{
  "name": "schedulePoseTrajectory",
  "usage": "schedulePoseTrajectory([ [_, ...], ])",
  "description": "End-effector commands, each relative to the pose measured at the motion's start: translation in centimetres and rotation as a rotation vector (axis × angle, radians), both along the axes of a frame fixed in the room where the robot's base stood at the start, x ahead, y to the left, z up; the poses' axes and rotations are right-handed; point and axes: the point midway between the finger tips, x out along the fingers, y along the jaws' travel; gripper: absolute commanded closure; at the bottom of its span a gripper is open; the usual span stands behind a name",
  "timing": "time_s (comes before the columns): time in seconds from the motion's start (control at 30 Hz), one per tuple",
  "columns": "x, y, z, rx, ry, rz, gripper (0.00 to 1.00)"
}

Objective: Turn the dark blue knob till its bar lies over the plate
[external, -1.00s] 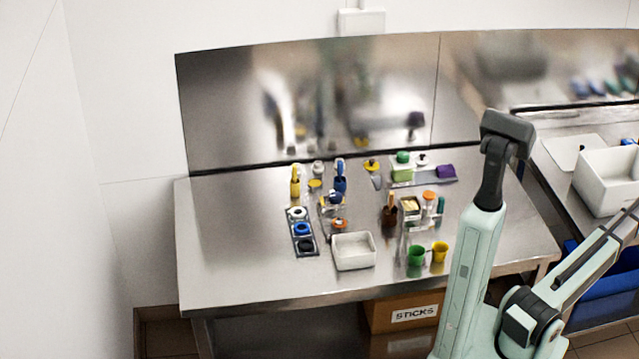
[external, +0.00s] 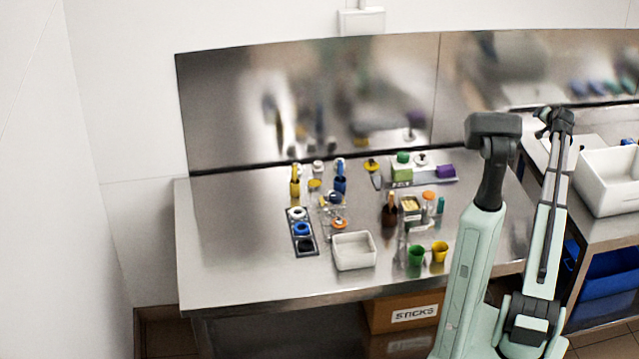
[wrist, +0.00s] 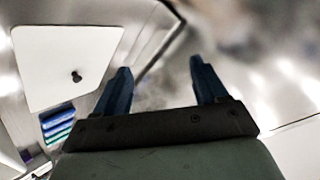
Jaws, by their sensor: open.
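A small dark blue knob-like part (external: 336,197) stands on a small clear or metallic fixture in the middle of the steel table in the external view. It is too small to tell which way its bar points or to make out the plate. My gripper (wrist: 160,66) is open and empty in the wrist view, with its two dark blue fingers well apart. In the external view my wrist end (external: 556,118) is raised at the right, far from the knob. The knob does not show in the wrist view.
A dark tray (external: 314,251) with white, blue and black rings lies left of a white bin (external: 354,251). Green (external: 416,255) and yellow (external: 440,252) cups stand at the front. The table's left part is clear. A white lid with a black knob (wrist: 76,77) shows in the wrist view.

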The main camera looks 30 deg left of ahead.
Motion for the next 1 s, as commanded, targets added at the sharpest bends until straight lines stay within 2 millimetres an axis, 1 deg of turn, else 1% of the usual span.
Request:
schedulePoseTrajectory([
  [0.03,-1.0,3.0,-0.1,-0.007,0.028,0.034,0.28],
  [0.07,-1.6,4.5,-0.2,-0.012,0.045,0.049,0.28],
  [0.1,-2.5,6.4,-0.4,-0.02,0.069,0.071,0.28],
  [0.17,-4.0,9.3,-0.5,-0.03,0.103,0.101,0.28],
  [0.2,-5.0,11.1,-0.7,-0.041,0.125,0.122,0.28],
  [0.27,-6.6,13.9,-0.8,-0.055,0.159,0.15,0.28],
  [0.3,-7.7,15.6,-0.9,-0.064,0.181,0.17,0.28],
  [0.37,-9.5,18.2,-1.1,-0.082,0.214,0.196,0.28],
  [0.4,-10.7,19.9,-1.2,-0.095,0.235,0.215,0.28],
  [0.47,-12.6,22.3,-1.3,-0.113,0.267,0.24,0.28],
  [0.5,-13.9,23.9,-1.4,-0.127,0.287,0.256,0.28],
  [0.57,-16.0,26.1,-1.5,-0.151,0.318,0.279,0.28],
  [0.6,-17.4,27.6,-1.6,-0.165,0.338,0.294,0.28],
  [0.67,-19.6,29.7,-1.6,-0.189,0.367,0.316,0.28],
  [0.7,-21.0,31.1,-1.6,-0.206,0.385,0.329,0.28],
  [0.77,-23.3,33.0,-1.6,-0.232,0.412,0.349,0.28],
  [0.8,-24.9,34.3,-1.6,-0.25,0.43,0.361,0.28],
  [0.87,-27.2,36.0,-1.6,-0.279,0.454,0.378,0.28],
  [0.9,-28.8,37.1,-1.6,-0.299,0.47,0.389,0.28],
  [0.97,-31.3,38.8,-1.5,-0.329,0.494,0.405,0.28],
  [1.0,-32.8,39.7,-1.5,-0.349,0.507,0.414,0.28],
])
